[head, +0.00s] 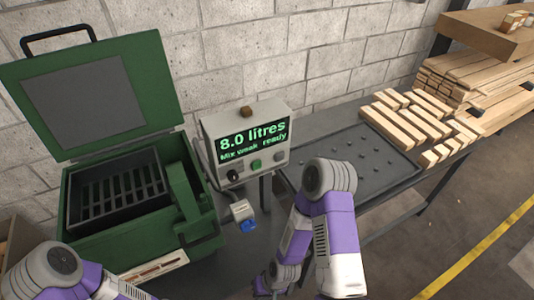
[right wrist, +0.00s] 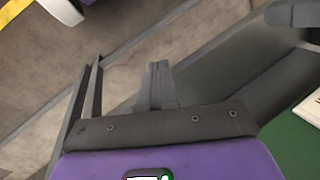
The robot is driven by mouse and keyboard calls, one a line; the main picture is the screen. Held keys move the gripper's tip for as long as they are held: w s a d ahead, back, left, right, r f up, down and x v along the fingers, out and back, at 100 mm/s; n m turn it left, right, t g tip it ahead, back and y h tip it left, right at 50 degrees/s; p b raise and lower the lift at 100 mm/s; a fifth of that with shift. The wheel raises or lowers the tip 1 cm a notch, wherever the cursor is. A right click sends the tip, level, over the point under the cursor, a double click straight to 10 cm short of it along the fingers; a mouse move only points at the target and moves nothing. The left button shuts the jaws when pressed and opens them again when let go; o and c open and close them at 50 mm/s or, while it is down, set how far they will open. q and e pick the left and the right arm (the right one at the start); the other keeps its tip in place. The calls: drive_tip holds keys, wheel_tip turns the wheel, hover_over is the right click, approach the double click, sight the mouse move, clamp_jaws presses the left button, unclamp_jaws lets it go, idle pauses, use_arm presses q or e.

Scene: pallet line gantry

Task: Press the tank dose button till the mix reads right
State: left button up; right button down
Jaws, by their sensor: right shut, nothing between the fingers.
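A grey control box (head: 247,142) stands on the bench in the head view. Its screen (head: 252,138) shows green text, "8.0 litres" and "Mix weak ready". Below the screen sit a black knob (head: 232,176), a green button (head: 256,164) and a grey button (head: 279,156); no label tells which one doses. My right gripper (head: 262,287) is low in the head view, below and apart from the box. In the right wrist view its fingers (right wrist: 158,68) are shut with nothing between them. My left arm enters at bottom left, its gripper out of frame.
An open green case (head: 195,245) with a black grate stands left of the box. A grey connector with a blue end (head: 246,222) hangs below the box. A dark tray (head: 335,185) and wooden blocks (head: 405,117) lie to the right. A block wall stands behind.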

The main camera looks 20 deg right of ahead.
use_arm(q)
drive_tip(key=shift+s, duration=0.1)
drive_tip(key=shift+o, duration=1.2)
drive_tip(key=o, duration=0.6)
drive_tip(key=shift+f+b, duration=0.7)
use_arm(e)
drive_tip(key=w+d+r+m+t+h+b, duration=0.1)
drive_tip(key=w+d+r+m+t+h, duration=0.15)
drive_tip(key=w+d+r+t, duration=0.4)
drive_tip(key=w+d+r+m+t+h+b, duration=0.1)
drive_tip(key=w+r+m+h, duration=0.2)
drive_tip(key=w, duration=0.6)
use_arm(q)
wheel_tip(320, 180, down, 4)
drive_tip(key=shift+f+b, duration=0.2)
drive_tip(key=shift+b, duration=1)
use_arm(e)
drive_tip(key=d+r+m+t+h, duration=0.2)
drive_tip(key=d+r+m+h, duration=0.2)
drive_tip(key=r, duration=0.6)
drive_tip(key=d+r+m+t+h, duration=0.1)
drive_tip(key=d+r+m+h, duration=0.3)
drive_tip(key=d+r+m, duration=0.3)
wheel_tip(320, 180, up, 3)
drive_tip(key=shift+w+d+f+t, duration=0.15)
drive_tip(key=shift+w+d+t, duration=0.2)
drive_tip(key=shift+d, duration=0.25)
drive_tip(key=shift+m+h, duration=0.25)
